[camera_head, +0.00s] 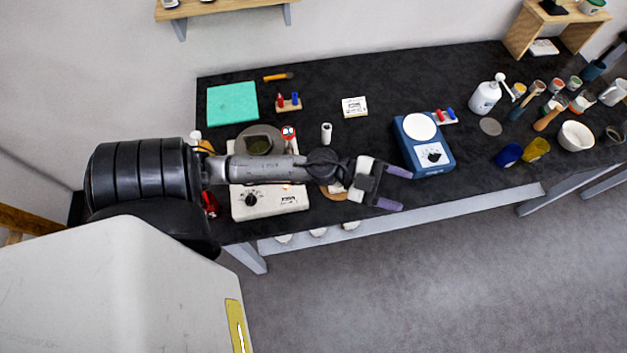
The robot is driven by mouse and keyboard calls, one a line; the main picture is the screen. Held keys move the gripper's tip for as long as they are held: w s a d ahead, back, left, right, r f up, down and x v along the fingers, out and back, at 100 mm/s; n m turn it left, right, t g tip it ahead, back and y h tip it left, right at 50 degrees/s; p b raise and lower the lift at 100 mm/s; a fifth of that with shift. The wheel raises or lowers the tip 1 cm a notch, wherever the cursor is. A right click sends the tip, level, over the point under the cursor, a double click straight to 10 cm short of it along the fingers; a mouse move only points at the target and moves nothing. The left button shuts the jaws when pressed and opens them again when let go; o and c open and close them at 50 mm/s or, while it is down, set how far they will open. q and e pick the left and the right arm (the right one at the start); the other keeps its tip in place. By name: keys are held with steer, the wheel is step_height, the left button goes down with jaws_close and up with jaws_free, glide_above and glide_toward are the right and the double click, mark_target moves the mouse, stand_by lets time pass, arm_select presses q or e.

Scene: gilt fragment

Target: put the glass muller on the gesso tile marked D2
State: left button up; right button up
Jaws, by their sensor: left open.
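My left gripper (394,188) is open with nothing between its purple-tipped fingers. It is over the front edge of the black table (300,80), just left of and in front of the blue device. I cannot make out a glass muller or a tile marked D2 for sure. A small white block with dark marks (354,106) lies at the table's middle; its marks are too small to read. A round wooden piece with something pale on it (333,192) is partly hidden under my left arm. My right gripper is not in view.
A blue device with a white round plate (420,127) stands right of the gripper. A white hotplate (270,203) sits under my left arm. A green mat (232,103) lies back left. Bottles, jars and a white bowl (575,136) crowd the right end. The back middle is mostly clear.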

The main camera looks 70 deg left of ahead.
arm_select(q)
steer(key=s+a+f+n+y, duration=0.4)
steer(key=a+f+n+y, duration=0.25)
steer(key=n+y, duration=0.9)
steer(key=s+d+f+m+g+h, duration=0.1)
steer(key=s+d+f+g, duration=0.3)
steer(key=s, duration=0.3)
steer(key=s+d+f+m+g+h, duration=0.1)
steer(key=s+d+f+g+h, duration=0.1)
steer(key=s+d+f+g, duration=0.2)
steer(key=s+f+g, duration=0.1)
steer(key=s+g, duration=0.2)
steer(key=s, duration=0.1)
steer(key=shift+d+f, duration=0.25)
steer(key=shift+d, duration=0.05)
steer(key=shift+h, duration=0.25)
